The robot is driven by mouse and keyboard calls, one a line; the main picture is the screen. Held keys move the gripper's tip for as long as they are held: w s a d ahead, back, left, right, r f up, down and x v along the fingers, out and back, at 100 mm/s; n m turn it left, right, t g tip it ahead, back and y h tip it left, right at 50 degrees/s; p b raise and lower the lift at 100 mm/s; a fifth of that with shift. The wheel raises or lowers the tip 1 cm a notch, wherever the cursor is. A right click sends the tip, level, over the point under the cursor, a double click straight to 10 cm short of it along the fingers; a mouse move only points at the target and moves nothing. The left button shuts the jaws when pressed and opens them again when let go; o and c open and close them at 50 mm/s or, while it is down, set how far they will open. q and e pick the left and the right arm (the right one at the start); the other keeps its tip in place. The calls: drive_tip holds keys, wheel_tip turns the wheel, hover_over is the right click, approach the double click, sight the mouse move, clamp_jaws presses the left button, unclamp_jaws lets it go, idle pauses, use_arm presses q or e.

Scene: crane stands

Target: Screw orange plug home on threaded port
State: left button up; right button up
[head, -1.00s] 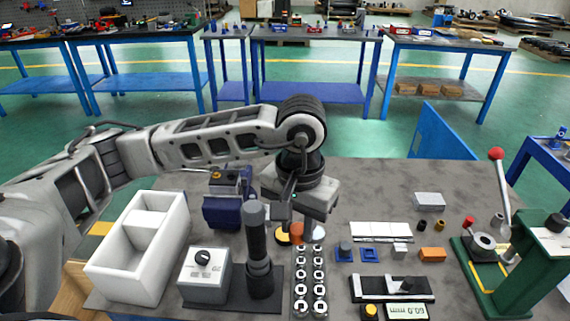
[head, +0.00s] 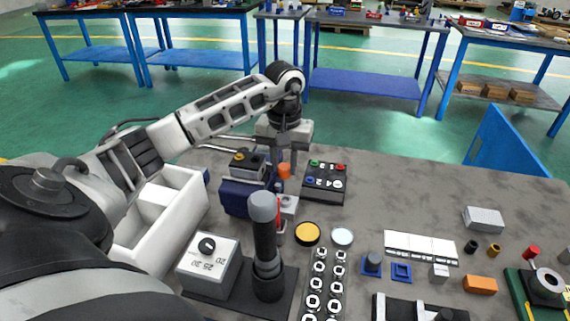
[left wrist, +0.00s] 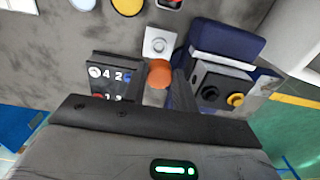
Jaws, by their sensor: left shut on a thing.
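My left gripper (head: 284,166) is shut on the orange plug (head: 285,171), behind the black post. The threaded port (left wrist: 158,43) is a pale round fitting on a light grey block. In the head view the block (head: 289,205) stands just below the plug in the picture, right of the dark blue holder. The plug looks apart from the port, with the port uncovered in the left wrist view. The exact height between them cannot be told. My right gripper is not in view.
A dark blue holder with a grey box (head: 247,164) stands close left of the port. A button panel (head: 325,184) lies to its right. A tall black post (head: 264,250) and a yellow disc (head: 307,234) are in front. The table's right back is clear.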

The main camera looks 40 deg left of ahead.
sight(285, 178)
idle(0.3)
use_arm(q)
drive_tip(key=shift+d+f, duration=0.1)
drive_tip(key=shift+f, duration=0.05)
drive_tip(key=shift+f+b, duration=0.6)
drive_tip(key=shift+b, duration=0.1)
drive_tip(key=shift+f+b, duration=0.7)
drive_tip(key=shift+f, duration=0.15)
drive_tip(key=shift+f+b, duration=0.55)
drive_tip(key=shift+f, duration=0.2)
drive_tip(key=shift+f+b, duration=0.35)
drive_tip(key=shift+f, duration=0.15)
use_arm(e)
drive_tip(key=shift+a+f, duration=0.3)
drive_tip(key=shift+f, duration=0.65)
use_arm(q)
drive_tip(key=shift+f+b, duration=0.3)
drive_tip(key=shift+f, duration=0.05)
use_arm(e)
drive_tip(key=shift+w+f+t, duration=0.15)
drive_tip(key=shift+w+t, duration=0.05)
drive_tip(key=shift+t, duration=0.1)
